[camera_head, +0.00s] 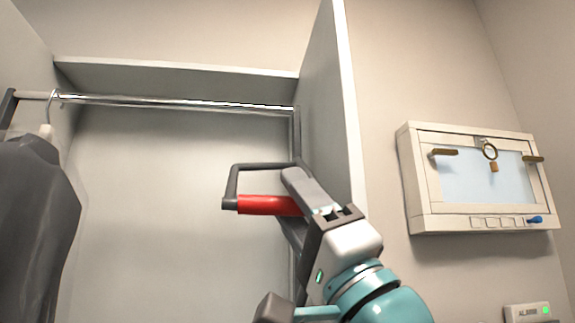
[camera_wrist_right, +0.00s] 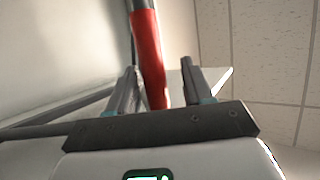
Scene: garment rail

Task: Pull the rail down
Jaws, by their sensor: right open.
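The rail (camera_head: 180,102) is a shiny metal bar that runs across the upper part of the wardrobe, between dark side arms. A dark bracket frame (camera_head: 262,166) with a red grip (camera_head: 262,205) hangs below its right end. My right gripper (camera_head: 290,188) is at the right end of the red grip. In the right wrist view the red grip (camera_wrist_right: 147,55) passes between the two open fingers, with visible gaps on both sides. One finger partly covers the grip's right end in the head view. My left gripper is not in view.
A dark garment (camera_head: 35,220) hangs on a hanger (camera_head: 52,108) at the rail's left end. The wardrobe's side panel (camera_head: 335,100) stands close to the right of my gripper.

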